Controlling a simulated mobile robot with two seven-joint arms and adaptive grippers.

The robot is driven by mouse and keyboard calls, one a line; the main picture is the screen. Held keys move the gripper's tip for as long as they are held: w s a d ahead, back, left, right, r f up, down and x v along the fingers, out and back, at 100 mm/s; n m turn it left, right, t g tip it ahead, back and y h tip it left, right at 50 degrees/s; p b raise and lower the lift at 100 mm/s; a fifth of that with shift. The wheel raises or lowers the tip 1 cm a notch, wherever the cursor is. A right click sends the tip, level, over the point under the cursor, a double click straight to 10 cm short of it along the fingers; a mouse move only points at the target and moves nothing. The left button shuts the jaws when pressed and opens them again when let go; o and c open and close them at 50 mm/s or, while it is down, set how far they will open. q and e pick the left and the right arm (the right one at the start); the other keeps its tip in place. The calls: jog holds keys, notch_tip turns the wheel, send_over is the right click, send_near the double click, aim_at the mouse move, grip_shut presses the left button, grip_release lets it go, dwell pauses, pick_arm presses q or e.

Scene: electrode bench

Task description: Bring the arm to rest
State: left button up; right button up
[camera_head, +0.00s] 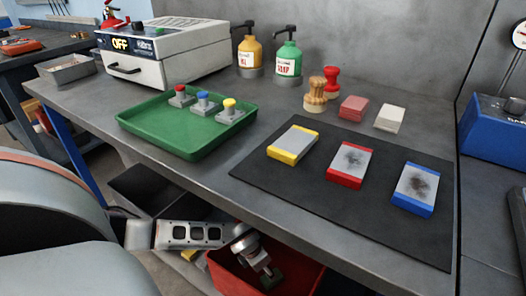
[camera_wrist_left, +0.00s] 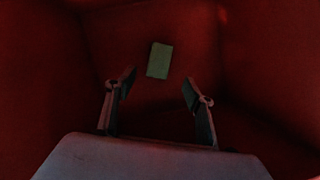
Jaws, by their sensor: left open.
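My left arm comes in from the left below the bench edge, and my left gripper (camera_head: 264,270) points down into a red bin (camera_head: 305,275). In the left wrist view the two fingers of the left gripper (camera_wrist_left: 158,84) are spread apart with nothing between them. A small green block or pad (camera_wrist_left: 160,60) lies on the bin's dark red floor, beyond the fingertips and apart from them. My right gripper is not in view.
Above the arm, the bench (camera_head: 190,178) carries a green tray (camera_head: 165,137) with electrodes and a black mat (camera_head: 300,195) with three blocks. Bottles, stamps and pads stand behind the mat. A white OFF-labelled machine (camera_head: 165,62) stands at the back left. A black bin (camera_head: 150,190) adjoins the arm.

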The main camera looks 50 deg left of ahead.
pick_arm(q)
jog(key=shift+s+r, duration=0.25)
jog(key=shift+r, duration=0.15)
dwell(0.3)
